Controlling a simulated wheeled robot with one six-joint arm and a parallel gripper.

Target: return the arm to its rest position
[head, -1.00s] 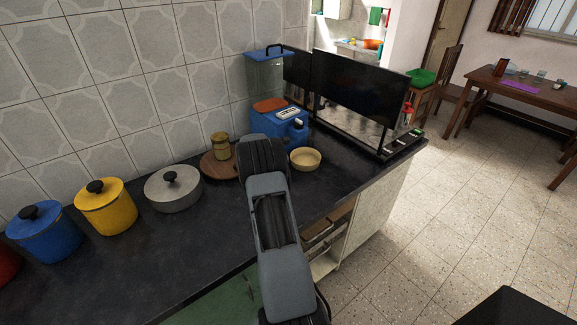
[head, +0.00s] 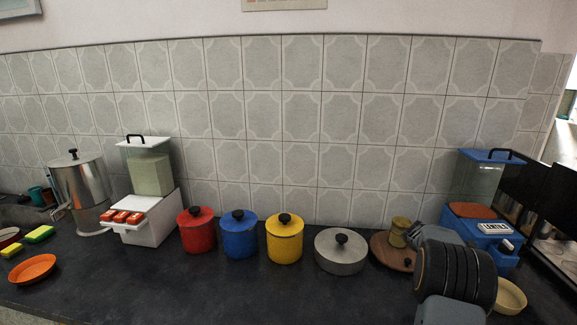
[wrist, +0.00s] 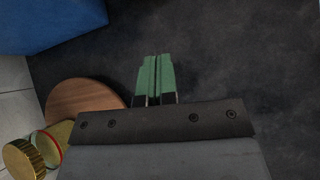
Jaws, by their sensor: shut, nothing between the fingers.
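My gripper (wrist: 155,78) shows in the wrist view with its two green fingers together and nothing between them. It is above the dark countertop (wrist: 235,60), beside the round wooden board (wrist: 80,100). In the head view my arm stands at the lower right, in front of the board and the blue dispenser (head: 484,236). The fingers are hidden there behind the arm's dark joint.
A cream bowl (head: 510,297) sits just right of my arm. A grey lidded pot (head: 341,255), yellow pot (head: 284,243), blue pot (head: 240,238) and red pot (head: 196,232) line the counter leftward. A dark glossy panel (head: 535,190) stands at right. The front-middle counter is clear.

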